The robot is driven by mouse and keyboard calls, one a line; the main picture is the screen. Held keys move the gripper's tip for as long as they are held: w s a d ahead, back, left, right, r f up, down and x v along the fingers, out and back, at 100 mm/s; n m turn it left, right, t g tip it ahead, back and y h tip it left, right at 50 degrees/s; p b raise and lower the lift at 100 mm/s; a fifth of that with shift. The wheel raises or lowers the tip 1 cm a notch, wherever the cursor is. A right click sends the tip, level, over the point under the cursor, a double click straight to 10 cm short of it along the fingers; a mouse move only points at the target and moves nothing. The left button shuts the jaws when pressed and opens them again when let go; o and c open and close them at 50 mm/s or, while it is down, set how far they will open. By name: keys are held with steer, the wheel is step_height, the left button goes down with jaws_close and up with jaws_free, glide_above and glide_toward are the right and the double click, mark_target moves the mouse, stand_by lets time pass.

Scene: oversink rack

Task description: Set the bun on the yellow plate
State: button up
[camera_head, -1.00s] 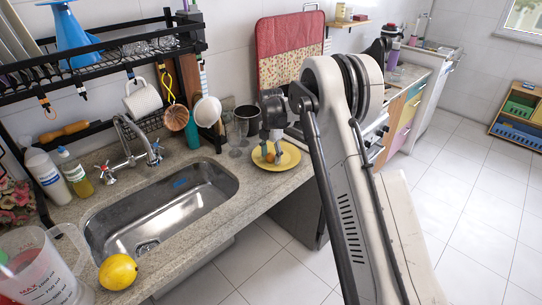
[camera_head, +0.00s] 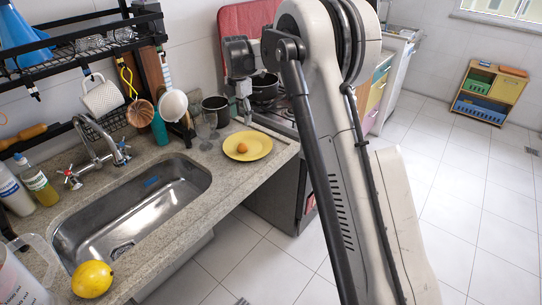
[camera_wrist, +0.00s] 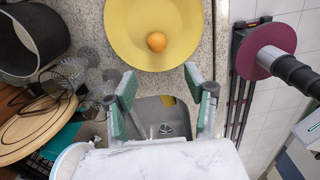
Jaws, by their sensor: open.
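The bun (camera_head: 243,149), small, round and orange-brown, rests on the yellow plate (camera_head: 262,145) on the counter to the right of the sink. In the wrist view the bun (camera_wrist: 157,42) sits on the plate (camera_wrist: 120,30) with nothing touching it. My gripper (camera_head: 243,116) is just behind the plate in the head view, apart from the bun. In the wrist view my gripper's fingers (camera_wrist: 160,82) are spread wide, with no object between them.
The metal sink (camera_head: 130,215) lies left of the plate, with a lemon (camera_head: 92,279) at its front. Glasses (camera_head: 206,135) and a dark cup (camera_head: 216,108) stand close behind the plate. A dish rack (camera_head: 85,45) hangs over the sink. A dark pot (camera_head: 264,88) is on the stove.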

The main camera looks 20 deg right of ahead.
steer(key=s+r+m+t, duration=0.2)
steer(key=s+r+m, duration=0.5)
steer(key=s, duration=0.4)
steer(key=s+r+m+t, duration=0.1)
steer(key=s+r+m, duration=0.3)
steer(key=s+r, duration=0.55)
steer(key=s+f+m+t, duration=0.1)
steer(key=s+m, duration=0.3)
steer(key=s, duration=0.4)
steer(key=s+f+m+t, duration=0.1)
steer(key=s+f+m, duration=0.3)
steer(key=s, duration=0.5)
steer(key=s+f+m+t, duration=0.2)
steer(key=s+f+m, duration=0.1)
steer(key=s, duration=0.6)
steer(key=shift+s+m, duration=0.2)
steer(key=shift+m, duration=0.6)
steer(key=shift+d, duration=0.1)
